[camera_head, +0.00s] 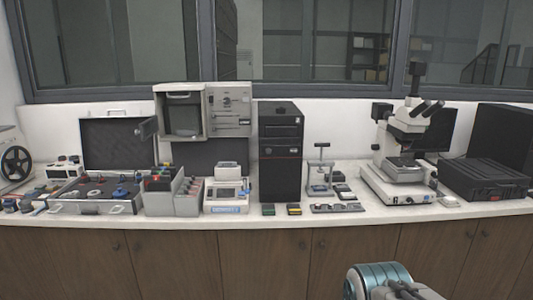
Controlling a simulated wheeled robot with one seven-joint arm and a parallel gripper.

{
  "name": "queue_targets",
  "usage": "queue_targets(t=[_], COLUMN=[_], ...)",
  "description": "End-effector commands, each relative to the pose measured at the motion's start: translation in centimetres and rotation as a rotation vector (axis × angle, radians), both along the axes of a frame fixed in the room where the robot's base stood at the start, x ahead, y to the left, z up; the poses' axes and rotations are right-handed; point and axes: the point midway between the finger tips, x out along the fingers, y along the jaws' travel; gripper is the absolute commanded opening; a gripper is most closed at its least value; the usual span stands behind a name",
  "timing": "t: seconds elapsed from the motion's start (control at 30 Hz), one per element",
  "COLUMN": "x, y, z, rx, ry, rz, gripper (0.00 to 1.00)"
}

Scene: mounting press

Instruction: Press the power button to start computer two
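A black computer tower (280,155) stands upright on the bench near the middle, with a thin red line across its front. Its power button is too small to make out. A second black case (508,132) stands at the far right, partly hidden behind a low black unit (484,179). No label shows which one is computer two. A teal and white part of my arm (381,280) shows at the bottom edge, in front of the cabinets and well apart from the tower. My gripper's fingers are not in view.
A microscope (405,150) stands right of the tower, with a small press stand (320,172) between them. A beige machine (205,112), a white instrument (226,195) and an open case (118,145) stand left. Small boxes (268,209) lie before the tower. Floor-side space before the cabinets looks clear.

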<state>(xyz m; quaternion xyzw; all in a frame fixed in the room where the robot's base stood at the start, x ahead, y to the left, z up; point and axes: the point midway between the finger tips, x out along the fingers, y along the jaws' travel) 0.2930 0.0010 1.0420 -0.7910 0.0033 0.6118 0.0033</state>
Motion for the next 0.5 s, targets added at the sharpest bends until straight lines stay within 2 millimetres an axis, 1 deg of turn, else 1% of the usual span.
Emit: queue_targets(t=[0.03,0.13,0.17,0.5], x=[0.0,0.0,0.0,0.0], y=[0.0,0.0,0.0,0.0], z=[0.0,0.0,0.0,0.0], rx=[0.0,0.0,0.0,0.0], ry=[0.0,0.0,0.0,0.0], rz=[0.0,0.0,0.0,0.0], gripper=[0.31,0.03,0.0,0.0])
